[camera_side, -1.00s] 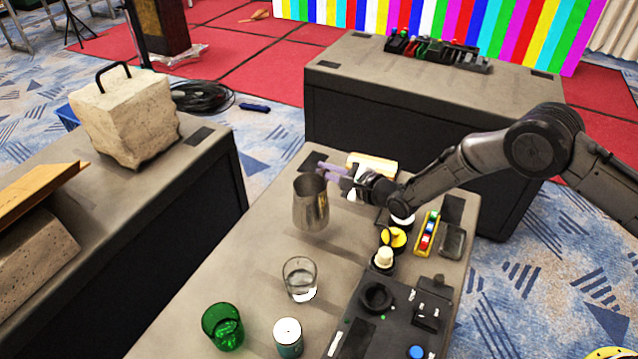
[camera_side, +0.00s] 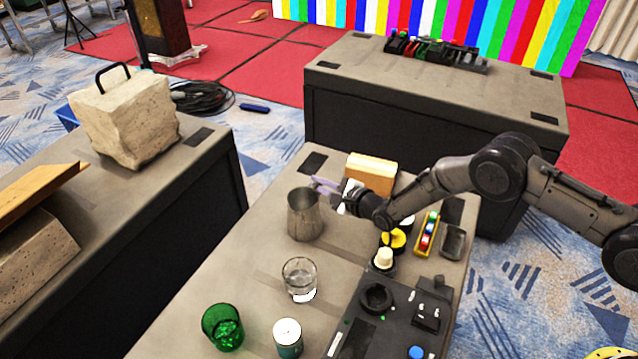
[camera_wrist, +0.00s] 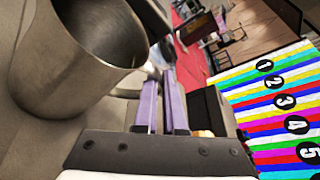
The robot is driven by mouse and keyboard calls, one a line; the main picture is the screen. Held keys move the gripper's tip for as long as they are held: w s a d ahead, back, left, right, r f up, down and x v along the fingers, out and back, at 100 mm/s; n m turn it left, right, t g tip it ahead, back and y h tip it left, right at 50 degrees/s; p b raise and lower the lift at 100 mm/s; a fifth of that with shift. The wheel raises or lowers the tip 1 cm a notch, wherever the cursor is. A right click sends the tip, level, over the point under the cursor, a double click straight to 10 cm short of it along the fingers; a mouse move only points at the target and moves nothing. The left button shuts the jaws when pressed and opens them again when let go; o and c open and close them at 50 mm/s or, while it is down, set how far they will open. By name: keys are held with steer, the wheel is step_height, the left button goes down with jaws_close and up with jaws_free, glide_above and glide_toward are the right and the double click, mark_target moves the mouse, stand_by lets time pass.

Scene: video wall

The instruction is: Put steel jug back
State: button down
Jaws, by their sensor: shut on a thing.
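The steel jug (camera_side: 303,218) is a grey metal vessel, upright at the far part of the middle table. It looks to be at table height, but I cannot tell whether its base touches the top. My gripper (camera_side: 322,186) comes from the right, with purple fingers at the jug's upper right side. In the wrist view the jug (camera_wrist: 70,62) fills the upper left with its open mouth showing. There the fingers (camera_wrist: 163,100) are close together at the jug's handle side, and they are shut on it. The grip point is partly hidden.
A glass of clear liquid (camera_side: 299,277), a green glass (camera_side: 222,327) and a white-topped can (camera_side: 288,338) stand nearer the camera. A wood-coloured block (camera_side: 372,172) is behind my gripper. A black device (camera_side: 395,312) and a yellow tray (camera_side: 427,233) lie to the right.

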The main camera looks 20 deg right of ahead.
steer(key=shift+f, duration=0.1)
steer(key=c, duration=1)
jaws_free()
steer(key=shift+s, duration=0.1)
steer(key=v, duration=1.2)
steer(key=shift+d, duration=0.1)
